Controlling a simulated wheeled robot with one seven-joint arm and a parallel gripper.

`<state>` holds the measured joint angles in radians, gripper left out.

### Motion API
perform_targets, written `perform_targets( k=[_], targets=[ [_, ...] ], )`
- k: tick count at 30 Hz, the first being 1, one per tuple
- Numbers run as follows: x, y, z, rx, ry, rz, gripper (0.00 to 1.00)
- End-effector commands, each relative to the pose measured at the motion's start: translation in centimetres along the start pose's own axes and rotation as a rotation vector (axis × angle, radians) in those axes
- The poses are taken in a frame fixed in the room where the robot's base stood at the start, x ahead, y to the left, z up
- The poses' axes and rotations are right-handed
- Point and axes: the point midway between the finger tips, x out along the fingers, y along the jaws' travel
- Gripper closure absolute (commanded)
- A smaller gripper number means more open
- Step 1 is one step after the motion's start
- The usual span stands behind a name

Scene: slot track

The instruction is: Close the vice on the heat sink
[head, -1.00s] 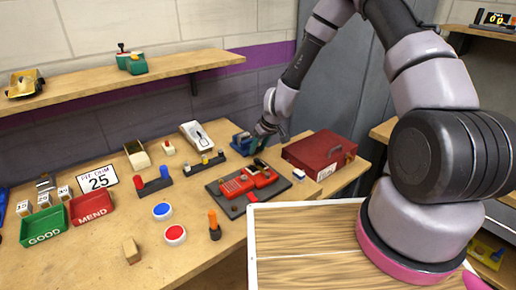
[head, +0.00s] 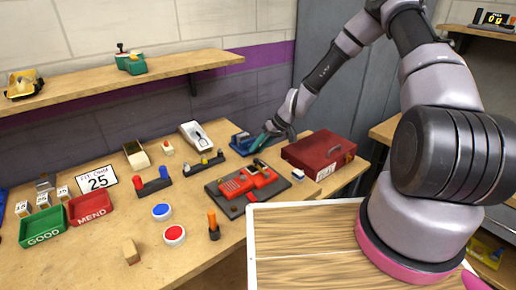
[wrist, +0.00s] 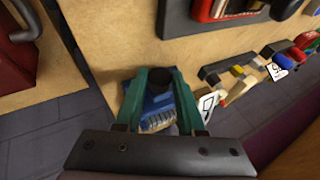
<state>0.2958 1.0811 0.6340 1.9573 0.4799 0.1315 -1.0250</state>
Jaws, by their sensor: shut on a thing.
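The blue vice (head: 238,141) stands at the back of the bench, left of the red toolbox. In the wrist view the vice (wrist: 178,104) lies below and between my green fingers. A silver ribbed piece, apparently the heat sink (wrist: 158,122), shows in the vice near my palm; I cannot tell how tightly the jaws sit on it. My gripper (head: 258,145) is at the vice's right side. In the wrist view my gripper's fingertips (wrist: 159,76) are shut on a dark round knob (wrist: 160,80) of the vice. The heat sink cannot be made out in the head view.
A red toolbox (head: 316,156) stands close right of my gripper. A dark board with red parts (head: 246,182) lies in front. A white device (head: 194,134) and a rack of small parts (head: 204,164) are to the left.

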Motion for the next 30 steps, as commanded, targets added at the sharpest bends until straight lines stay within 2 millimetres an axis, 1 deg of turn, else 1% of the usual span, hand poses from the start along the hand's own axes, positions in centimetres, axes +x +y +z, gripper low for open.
perform_targets(
  k=[1,9,24,25,26,27,30],
  targets=[
    [-0.02,0.26,-0.05,0.013,0.003,-0.023,1.00],
    [0.00,0.32,-0.09,0.048,0.002,-0.115,1.00],
    [0.02,0.33,-0.03,0.056,0.001,-0.135,1.00],
    [0.02,0.33,-0.03,0.056,0.001,-0.135,0.54],
    [0.02,0.33,-0.03,0.056,0.001,-0.135,0.43],
    [0.02,0.32,-0.03,0.056,0.001,-0.135,0.32],
    [0.03,0.34,-0.01,0.056,0.001,-0.135,0.32]
  ],
)
